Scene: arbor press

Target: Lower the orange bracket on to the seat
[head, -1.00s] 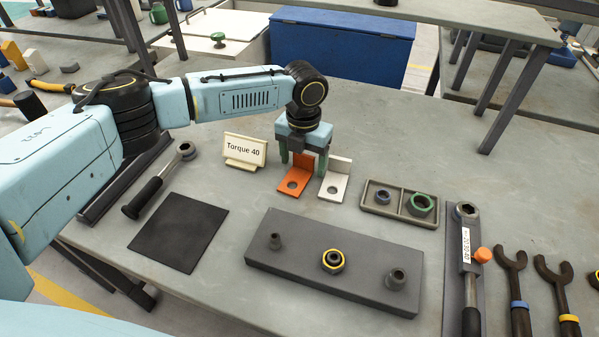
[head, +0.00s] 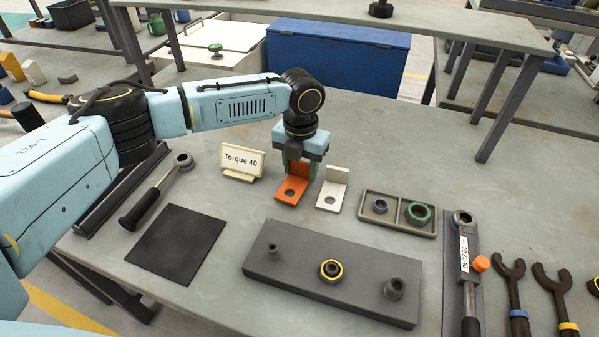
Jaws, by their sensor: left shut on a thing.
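The orange bracket (head: 291,190) is an L-shaped piece with a hole in its flat foot. It stands on the grey bench, left of a similar white bracket (head: 331,195). My left gripper (head: 300,171) points down and is shut on the bracket's upright plate; its green fingers partly hide that plate. The foot appears to rest on the bench. A dark block (head: 300,275) lies nearer, with three raised posts; the middle post (head: 331,270) has a yellow ring. Which part is the seat I cannot tell. My right gripper is not in view.
A "Torque 40" sign (head: 242,164) stands left of the brackets. A two-part tray (head: 398,225) with nuts is to the right. A black mat (head: 177,244), a ratchet (head: 158,190), a torque wrench (head: 466,265) and open-ended wrenches (head: 516,295) lie around. Bench between brackets and block is clear.

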